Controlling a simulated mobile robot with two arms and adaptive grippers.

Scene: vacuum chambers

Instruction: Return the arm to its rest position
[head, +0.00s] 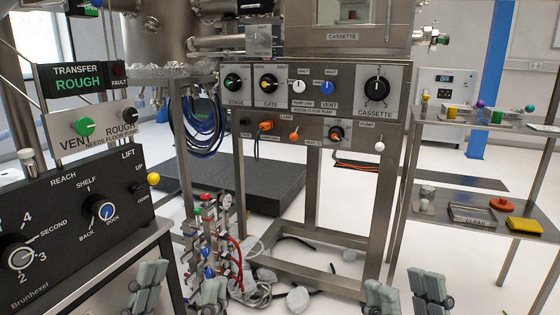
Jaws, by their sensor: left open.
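My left gripper (181,282) shows at the bottom edge, left of centre. Its two grey fingers stand apart with nothing between them. My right gripper (403,285) shows at the bottom edge, right of centre, with its fingers also apart and empty. Both grippers are low in the picture and their arms are out of view below. Neither visibly holds anything; whether the left one is near the valve cluster (205,235) in depth is hard to tell.
A black control panel (70,235) with knobs stands close at the left. A steel frame (310,180) carries the STAGE, GATE, VENT and CASSETTE knobs. A two-level shelf (480,190) with small coloured items stands at the right. Cables and hoses lie on the floor near the middle.

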